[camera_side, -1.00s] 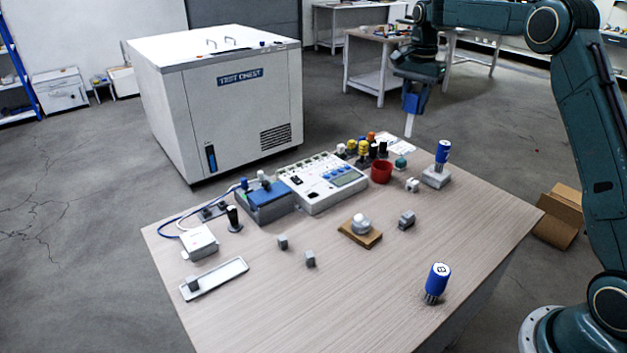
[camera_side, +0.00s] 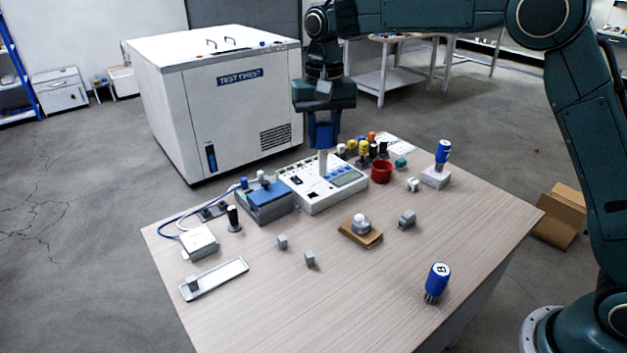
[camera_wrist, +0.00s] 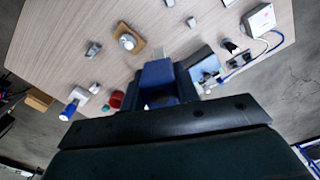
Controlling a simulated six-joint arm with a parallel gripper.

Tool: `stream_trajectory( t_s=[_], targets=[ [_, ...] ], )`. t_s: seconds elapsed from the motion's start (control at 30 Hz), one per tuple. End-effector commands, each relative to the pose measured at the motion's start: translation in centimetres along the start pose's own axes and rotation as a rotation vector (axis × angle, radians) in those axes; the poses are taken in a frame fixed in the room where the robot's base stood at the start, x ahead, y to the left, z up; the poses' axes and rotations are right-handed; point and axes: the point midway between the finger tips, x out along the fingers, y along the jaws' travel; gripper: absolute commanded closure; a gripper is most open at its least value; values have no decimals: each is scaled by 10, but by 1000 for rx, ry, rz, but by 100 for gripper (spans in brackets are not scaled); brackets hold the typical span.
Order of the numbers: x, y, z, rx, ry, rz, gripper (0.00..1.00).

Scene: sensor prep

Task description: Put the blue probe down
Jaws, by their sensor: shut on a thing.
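My gripper (camera_side: 323,118) is shut on the blue probe (camera_side: 321,136) and points straight down. The probe hangs with its pale grey tip lowest. From the side, the tip overlaps the white instrument box (camera_side: 328,190) with buttons and a display; whether it touches cannot be told. In the wrist view, the blue body of the probe (camera_wrist: 158,76) shows beyond the dark gripper housing. The jaws' grip on it is partly hidden.
One blue cylinder (camera_side: 443,151) stands on a white block (camera_side: 435,179); another (camera_side: 436,280) stands near the table's front right. A red cup (camera_side: 381,172), colored knobs and a blue-topped box (camera_side: 265,203) crowd the back. A shallow tray (camera_side: 225,275) lies front left.

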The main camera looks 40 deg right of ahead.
Motion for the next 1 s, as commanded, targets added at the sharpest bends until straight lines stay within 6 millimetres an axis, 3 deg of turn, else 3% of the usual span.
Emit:
stream_trajectory(
  t_s=[0.2,0.4,0.6,0.8,1.0],
  targets=[
    [0,-50,54,-239,0,0,92],
    [-1,-76,90,-390,0,0,92],
    [-1,-86,105,-451,0,0,92],
    [1,-86,106,-457,0,0,92],
    [16,-86,106,-455,-3,2,92]
  ],
)
